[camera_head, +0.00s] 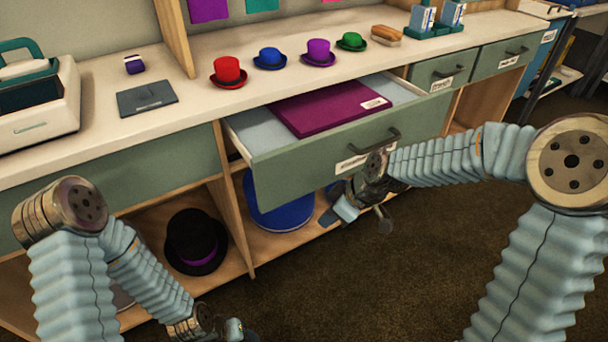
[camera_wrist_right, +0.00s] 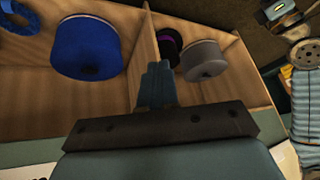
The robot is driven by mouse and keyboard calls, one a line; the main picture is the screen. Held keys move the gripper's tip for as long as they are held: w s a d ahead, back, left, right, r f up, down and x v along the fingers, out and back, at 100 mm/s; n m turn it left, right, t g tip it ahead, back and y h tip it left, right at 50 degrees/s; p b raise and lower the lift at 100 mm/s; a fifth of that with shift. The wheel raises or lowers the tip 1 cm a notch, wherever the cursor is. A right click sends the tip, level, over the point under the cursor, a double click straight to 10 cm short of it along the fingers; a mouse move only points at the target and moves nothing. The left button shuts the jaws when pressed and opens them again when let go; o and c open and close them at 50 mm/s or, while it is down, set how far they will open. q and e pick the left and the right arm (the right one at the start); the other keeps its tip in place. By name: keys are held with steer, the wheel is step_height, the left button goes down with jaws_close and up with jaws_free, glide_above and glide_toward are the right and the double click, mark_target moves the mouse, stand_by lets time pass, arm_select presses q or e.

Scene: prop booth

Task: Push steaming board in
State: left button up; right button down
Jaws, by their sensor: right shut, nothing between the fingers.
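A flat purple board (camera_head: 322,106) with a white label lies in a grey-green drawer (camera_head: 300,180), which stands pulled out from under the counter. The drawer front has a dark handle (camera_head: 375,144) and a white label. My right gripper (camera_head: 335,213) is low at the drawer front, below the handle; whether it touches the front is unclear. In the right wrist view its fingers (camera_wrist_right: 157,85) are shut and empty, with the lower shelves beyond. My left gripper (camera_head: 235,328) shows only partly at the bottom edge, and its fingers are unclear.
Several small hats stand on the counter (camera_head: 190,92), including a red one (camera_head: 228,72). A black hat (camera_head: 196,241) and a blue round thing (camera_head: 275,205) sit on the lower shelves. Brown carpet (camera_head: 400,290) in front is clear.

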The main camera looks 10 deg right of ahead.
steer(key=s+d+r+n+b, duration=0.15)
steer(key=r+n, duration=0.35)
steer(key=r, duration=0.6)
steer(key=s+r+n, duration=0.3)
steer(key=r+n, duration=0.2)
steer(key=r, duration=0.6)
steer(key=y, duration=0.1)
glide_toward(291, 180)
steer(key=s+f, duration=0.3)
steer(key=f, duration=0.1)
arm_select(q)
steer(key=shift+d+f+p, duration=0.1)
steer(key=shift+d+p, duration=0.1)
steer(key=shift+p, duration=0.7)
arm_select(e)
steer(key=shift+t, duration=0.4)
steer(key=shift+w+a, duration=0.65)
steer(key=shift+w, duration=0.25)
steer(key=shift+w+a, duration=0.65)
steer(key=shift+w, duration=0.25)
steer(key=shift+w, duration=0.1)
